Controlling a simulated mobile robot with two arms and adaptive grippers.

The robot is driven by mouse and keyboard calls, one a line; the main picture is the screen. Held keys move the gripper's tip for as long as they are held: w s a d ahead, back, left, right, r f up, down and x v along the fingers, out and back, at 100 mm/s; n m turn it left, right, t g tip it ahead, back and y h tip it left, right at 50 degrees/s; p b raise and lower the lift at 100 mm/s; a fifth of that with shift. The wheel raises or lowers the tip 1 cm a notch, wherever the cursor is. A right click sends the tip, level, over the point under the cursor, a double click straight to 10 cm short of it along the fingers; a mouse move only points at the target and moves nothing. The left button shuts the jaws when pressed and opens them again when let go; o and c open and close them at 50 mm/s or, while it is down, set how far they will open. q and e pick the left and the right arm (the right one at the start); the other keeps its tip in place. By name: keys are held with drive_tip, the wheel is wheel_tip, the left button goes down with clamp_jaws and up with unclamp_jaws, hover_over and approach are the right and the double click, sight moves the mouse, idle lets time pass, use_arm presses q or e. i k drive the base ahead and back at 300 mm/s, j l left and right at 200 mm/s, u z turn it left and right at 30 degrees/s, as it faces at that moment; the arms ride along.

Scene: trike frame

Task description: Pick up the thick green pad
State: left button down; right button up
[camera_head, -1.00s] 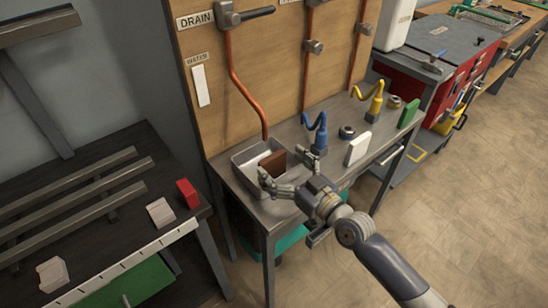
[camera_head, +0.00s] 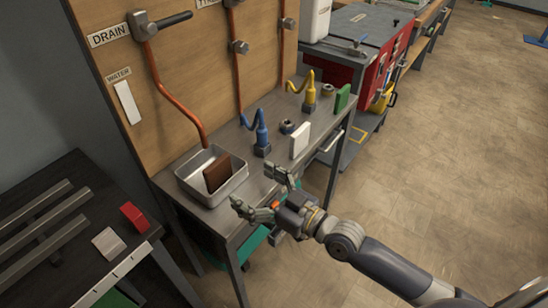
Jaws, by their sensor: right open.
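The thick green pad (camera_head: 342,99) stands upright near the far right end of the metal bench (camera_head: 262,192), to the right of the yellow fixture. My right gripper (camera_head: 256,190) is open and empty over the front edge of the bench, near the metal tray. It is well to the left of the green pad and nearer to me, with the white pad between them. My left gripper is not in view.
A white pad (camera_head: 300,140), a blue fixture (camera_head: 262,137) and a yellow fixture (camera_head: 310,92) stand on the bench. A metal tray (camera_head: 232,187) holds a brown pad (camera_head: 217,174). A red block (camera_head: 134,217) lies on the dark left table. Open floor lies right.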

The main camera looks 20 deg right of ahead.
sight(341, 97)
drive_tip(key=i+l, duration=0.2)
drive_tip(key=l, duration=0.2)
drive_tip(key=i+l, duration=0.2)
drive_tip(key=l, duration=0.2)
drive_tip(key=i+l, duration=0.2)
drive_tip(key=l, duration=0.2)
drive_tip(key=i+l, duration=0.2)
drive_tip(key=l, duration=0.15)
drive_tip(key=l+z, duration=0.05)
